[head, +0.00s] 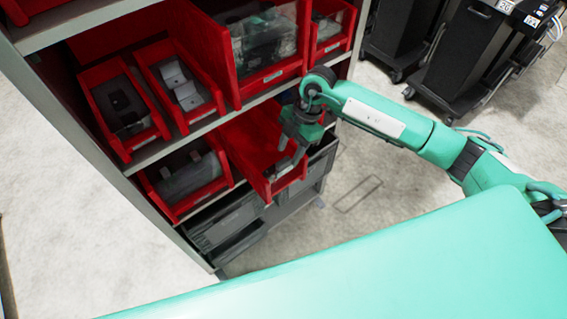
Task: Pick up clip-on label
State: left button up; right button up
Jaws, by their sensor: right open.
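My right gripper (291,148) reaches in from the right and points down over a lower red bin (245,145) on the shelf. Its jaws are open. A small grey piece (280,168) shows at the front of this bin, just below the fingers. It may be the clip-on label, but it is too small to tell, and I cannot tell whether the fingers touch it. The gripper and wrist hide part of the bin. My left gripper is out of view.
The shelf rack (140,160) holds several other red bins, such as one with grey boxes (178,82) and one with a dark item (122,108). Grey drawers (225,222) sit below. Black wheeled carts (460,50) stand at the back right.

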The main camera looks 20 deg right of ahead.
aim_at(285, 160)
jog(key=p+x, duration=0.1)
jog(key=x, duration=0.3)
jog(key=shift+s+a+p, duration=0.2)
jog(key=shift+a+p, duration=0.1)
jog(key=shift+p, duration=0.05)
jog(key=shift+a+f, duration=0.1)
jog(key=shift+f, duration=0.35)
grip_shut()
jog(key=shift+r, duration=0.1)
